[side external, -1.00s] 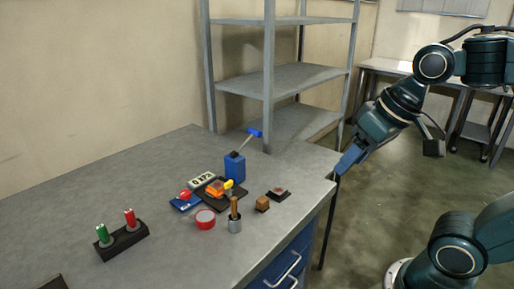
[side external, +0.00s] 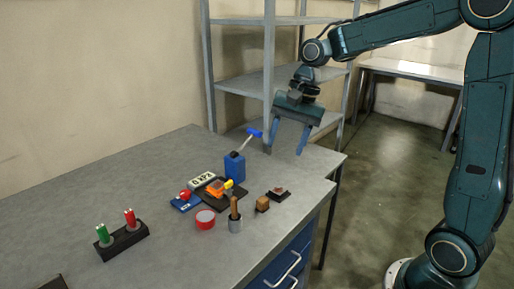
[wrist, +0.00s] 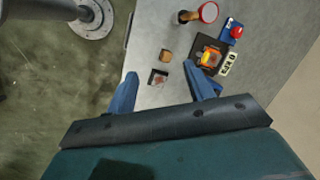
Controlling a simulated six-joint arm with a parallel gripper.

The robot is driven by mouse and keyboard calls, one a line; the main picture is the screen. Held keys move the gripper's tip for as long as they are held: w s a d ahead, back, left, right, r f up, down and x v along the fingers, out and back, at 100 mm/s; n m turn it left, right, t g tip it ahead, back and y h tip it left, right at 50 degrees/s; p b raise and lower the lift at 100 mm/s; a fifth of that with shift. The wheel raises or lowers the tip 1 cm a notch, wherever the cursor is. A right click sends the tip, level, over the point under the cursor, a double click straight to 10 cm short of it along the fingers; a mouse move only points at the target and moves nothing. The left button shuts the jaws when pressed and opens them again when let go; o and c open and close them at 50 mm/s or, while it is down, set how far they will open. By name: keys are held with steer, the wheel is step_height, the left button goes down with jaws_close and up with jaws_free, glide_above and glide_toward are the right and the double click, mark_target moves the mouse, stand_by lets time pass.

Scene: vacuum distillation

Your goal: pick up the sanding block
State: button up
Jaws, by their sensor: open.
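A small brown block (side external: 262,204), which looks like the sanding block, sits on the grey bench near its right edge; it also shows in the wrist view (wrist: 166,56). Just behind it lies a flat dark piece with a reddish top (side external: 278,194), seen in the wrist view too (wrist: 158,78). My gripper (side external: 284,153) is open and empty, pointing down above the bench's far right part, well above both pieces. In the wrist view the brown block appears beyond the fingertips, between the two blue fingers (wrist: 160,69).
A wooden-handled tool in a metal cup (side external: 235,222) and a red tape roll (side external: 205,219) stand left of the block. A blue container (side external: 235,167) holds an upright blue-headed tool. A metal shelf (side external: 285,80) rises behind.

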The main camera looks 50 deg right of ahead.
mark_target(264, 198)
steer(key=w+d+f+m+g+y, duration=0.1)
steer(key=w+d+f+m+y, duration=0.1)
steer(key=w+d+f+m, duration=0.4)
step_height(264, 198, down, 4)
steer(key=shift+w+d+r+g, duration=0.15)
steer(key=shift+w+g, duration=0.15)
steer(key=shift+w, duration=0.45)
steer(key=shift+x, duration=4.35)
steer(key=shift+x, duration=2.55)
steer(key=shift+c, duration=0.2)
steer(key=c, duration=1)
